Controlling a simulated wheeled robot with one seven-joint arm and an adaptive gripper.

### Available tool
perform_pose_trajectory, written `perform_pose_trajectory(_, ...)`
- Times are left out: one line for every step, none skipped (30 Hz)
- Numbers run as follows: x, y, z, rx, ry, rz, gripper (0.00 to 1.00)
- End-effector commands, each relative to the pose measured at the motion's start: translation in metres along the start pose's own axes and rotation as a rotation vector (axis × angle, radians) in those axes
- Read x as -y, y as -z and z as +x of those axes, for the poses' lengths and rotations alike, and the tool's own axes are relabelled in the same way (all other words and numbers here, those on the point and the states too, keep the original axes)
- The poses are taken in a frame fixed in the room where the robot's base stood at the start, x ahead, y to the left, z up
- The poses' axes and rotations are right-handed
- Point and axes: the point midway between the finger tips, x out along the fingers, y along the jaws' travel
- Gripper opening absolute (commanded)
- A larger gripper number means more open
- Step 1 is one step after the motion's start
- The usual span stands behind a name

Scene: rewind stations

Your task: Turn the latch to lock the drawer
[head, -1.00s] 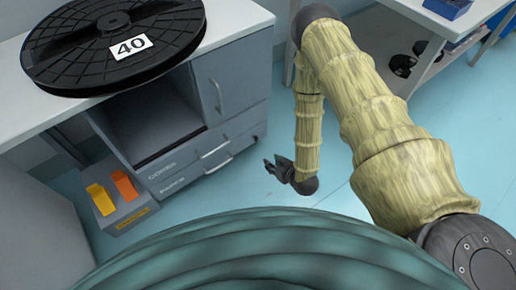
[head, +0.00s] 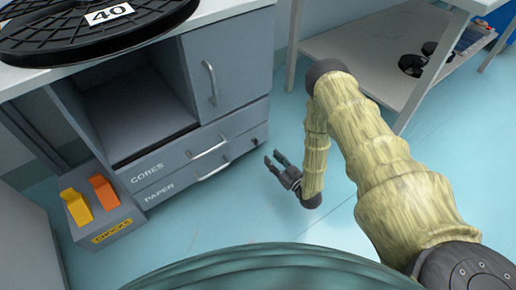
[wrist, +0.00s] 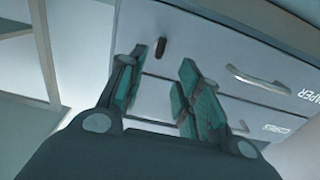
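The grey cabinet has two closed-looking drawers, the upper marked CORES (head: 170,165) and the lower marked PAPER (head: 182,184). A small dark latch (head: 253,140) is near the right end of the PAPER drawer; it also shows in the wrist view (wrist: 161,48), standing roughly upright in that picture. My gripper (head: 273,163) is open and empty, in front of the cabinet's right end and apart from the latch. In the wrist view its two fingers (wrist: 160,92) are spread, with the latch just beyond them. The PAPER handle (wrist: 258,79) is to the right there.
A black reel (head: 85,35) marked 40 lies on the worktop above an open compartment (head: 140,110). A grey CHOCKS box (head: 110,232) with yellow and orange chocks stands at left. A white table (head: 345,45) with a lower shelf stands behind my arm. Blue floor is clear between.

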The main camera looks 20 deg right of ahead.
Motion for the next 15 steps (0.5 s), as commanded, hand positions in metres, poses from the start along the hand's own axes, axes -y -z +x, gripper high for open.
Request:
perform_pose_trajectory(0.000, -0.001, 0.004, -0.003, 0.001, 0.000, 0.34)
perform_pose_trajectory(0.000, -0.001, 0.006, -0.003, 0.001, -0.001, 0.34)
perform_pose_trajectory(0.000, -0.001, 0.010, -0.002, 0.001, -0.001, 0.34)
perform_pose_trajectory(0.000, -0.002, 0.014, -0.002, 0.000, -0.001, 0.34)
perform_pose_trajectory(0.000, -0.002, 0.018, -0.003, 0.000, -0.001, 0.34)
perform_pose_trajectory(0.000, -0.002, 0.024, -0.003, 0.000, -0.001, 0.34)
perform_pose_trajectory(0.000, -0.002, 0.029, -0.002, 0.000, -0.001, 0.34)
perform_pose_trajectory(0.000, -0.002, 0.034, -0.002, 0.000, 0.000, 0.34)
perform_pose_trajectory(0.000, -0.003, 0.040, -0.002, 0.000, 0.000, 0.34)
perform_pose_trajectory(0.000, -0.003, 0.045, -0.002, 0.000, 0.000, 0.34)
perform_pose_trajectory(0.000, -0.003, 0.050, -0.002, 0.001, 0.000, 0.34)
perform_pose_trajectory(0.000, -0.002, 0.057, -0.003, 0.001, 0.000, 0.34)
perform_pose_trajectory(0.000, -0.003, 0.062, -0.003, 0.001, -0.001, 0.34)
perform_pose_trajectory(0.000, -0.003, 0.067, -0.002, 0.001, -0.001, 0.34)
perform_pose_trajectory(0.001, -0.003, 0.072, -0.002, 0.001, 0.000, 0.34)
